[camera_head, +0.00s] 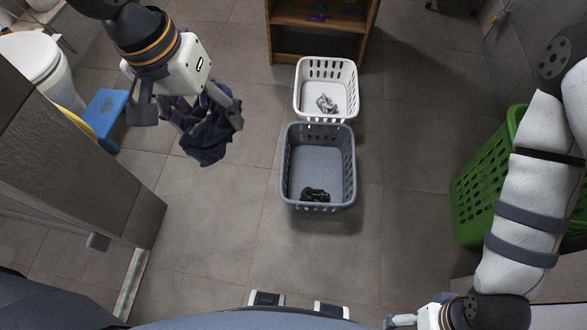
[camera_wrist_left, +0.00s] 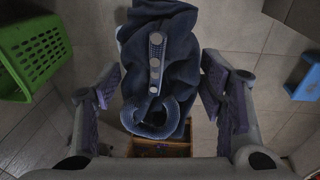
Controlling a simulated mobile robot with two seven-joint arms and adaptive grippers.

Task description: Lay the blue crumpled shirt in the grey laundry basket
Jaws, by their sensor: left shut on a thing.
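The dark blue crumpled shirt (camera_head: 207,130) hangs from my left gripper (camera_head: 185,106) above the floor, left of the baskets. In the left wrist view the shirt (camera_wrist_left: 178,55) shows between the two fingers, its buttons and collar visible. The grey laundry basket (camera_head: 318,208) stands on the floor to the right of the shirt, with a small dark crumpled item (camera_head: 314,194) inside at its near end. My right gripper (camera_head: 405,321) is only partly visible at the bottom edge, and its jaw state is unclear.
A white basket (camera_head: 326,116) with a small grey item inside stands just behind the grey one. A wooden shelf (camera_head: 318,45) is beyond it. A green basket (camera_head: 475,185) is at right, a blue stool (camera_head: 103,112) at left. The tiled floor between is clear.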

